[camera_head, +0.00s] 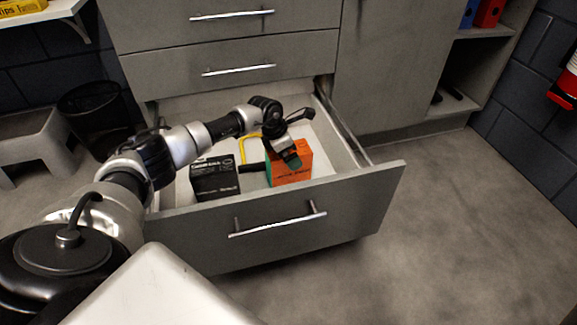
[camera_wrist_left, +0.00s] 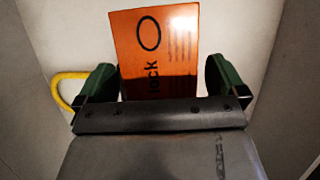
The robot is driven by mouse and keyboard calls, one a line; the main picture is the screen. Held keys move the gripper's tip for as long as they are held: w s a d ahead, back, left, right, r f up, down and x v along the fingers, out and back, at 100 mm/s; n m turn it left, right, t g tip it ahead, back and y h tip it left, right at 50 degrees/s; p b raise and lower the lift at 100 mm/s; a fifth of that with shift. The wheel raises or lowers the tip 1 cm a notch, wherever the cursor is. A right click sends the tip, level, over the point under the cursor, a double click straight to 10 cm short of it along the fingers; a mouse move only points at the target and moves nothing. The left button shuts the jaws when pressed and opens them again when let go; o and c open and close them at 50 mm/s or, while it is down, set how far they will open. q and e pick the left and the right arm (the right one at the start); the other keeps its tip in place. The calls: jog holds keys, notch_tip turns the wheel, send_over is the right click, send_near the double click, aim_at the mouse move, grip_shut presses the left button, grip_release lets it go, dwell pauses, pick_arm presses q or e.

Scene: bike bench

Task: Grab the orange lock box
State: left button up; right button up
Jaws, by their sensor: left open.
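The orange lock box (camera_head: 290,172) stands in the open bottom drawer (camera_head: 345,205), at the right of a black box. My left gripper (camera_head: 282,157) is over the orange box, reaching down into the drawer. In the left wrist view the orange box (camera_wrist_left: 156,50) shows its face with the word "lock" between the two green fingertips of my left gripper (camera_wrist_left: 163,80). The box's lower end in that view is hidden behind the gripper's dark palm. My right gripper is not in view.
A black box (camera_head: 215,178) sits in the drawer just left of the orange box. A yellow U-shaped object (camera_head: 243,146) lies behind, and shows left of the gripper in the left wrist view (camera_wrist_left: 62,88). The drawer walls surround them. Floor at right is clear.

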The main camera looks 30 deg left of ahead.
pick_arm(q)
jog(key=shift+f, duration=0.1)
jog(key=shift+c, duration=0.2)
jog(key=c, duration=1.4)
jog(key=shift+c, duration=1.1)
